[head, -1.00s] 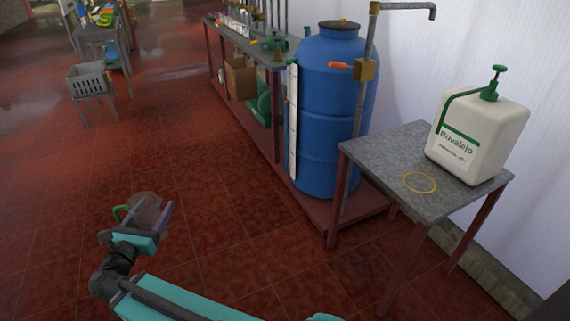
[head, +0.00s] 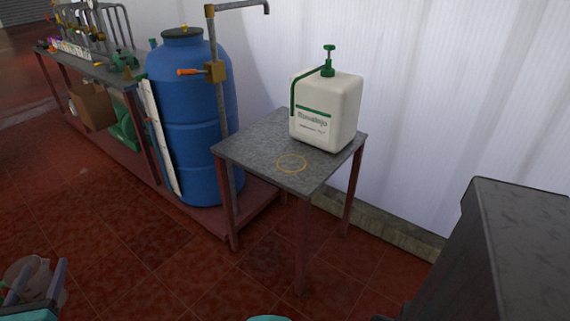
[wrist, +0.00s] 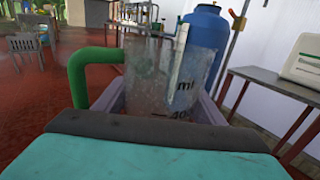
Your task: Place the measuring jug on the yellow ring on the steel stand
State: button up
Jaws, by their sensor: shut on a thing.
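The measuring jug (wrist: 150,92) is clear with dark markings and a green handle (wrist: 88,72). My gripper (head: 38,285) is shut on it; in the wrist view the jug stands upright between the fingers. In the head view the jug (head: 24,272) is at the lower left edge, partly cut off. The yellow ring (head: 291,170) lies flat on the grey top of the steel stand (head: 250,150), near its front, and nothing is on it. My gripper is left of the stand and apart from it.
A white canister (head: 328,112) with a green pump stands on the stand behind the ring. A blue barrel (head: 190,125) and a tap pipe (head: 217,110) are left of the stand. A dark box-like object (head: 525,240) is at the right. Red floor lies open in front.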

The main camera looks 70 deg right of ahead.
jog(key=s+d+r+m+g+h+b, duration=0.1)
jog(key=s+d+m+g+h, duration=0.2)
jog(key=d, duration=1.6)
jog(key=s+d+m+g+b, duration=0.15)
jog(key=s+d+g, duration=0.25)
jog(key=d, duration=1.6)
jog(key=s+d+r+m+g+b, duration=0.1)
jog(key=s+d+m+g, duration=0.4)
jog(key=s+d, duration=2.1)
jog(key=shift+s+d+r+g+b, duration=0.3)
jog(key=shift+s+r+g, duration=0.4)
jog(key=shift+g, duration=0.5)
jog(key=shift+w, duration=0.15)
jog(key=s+d+f, duration=0.1)
jog(key=s+d, duration=0.2)
jog(key=d, duration=1.1)
jog(key=shift+d+f, duration=0.15)
jog(key=shift+s, duration=0.1)
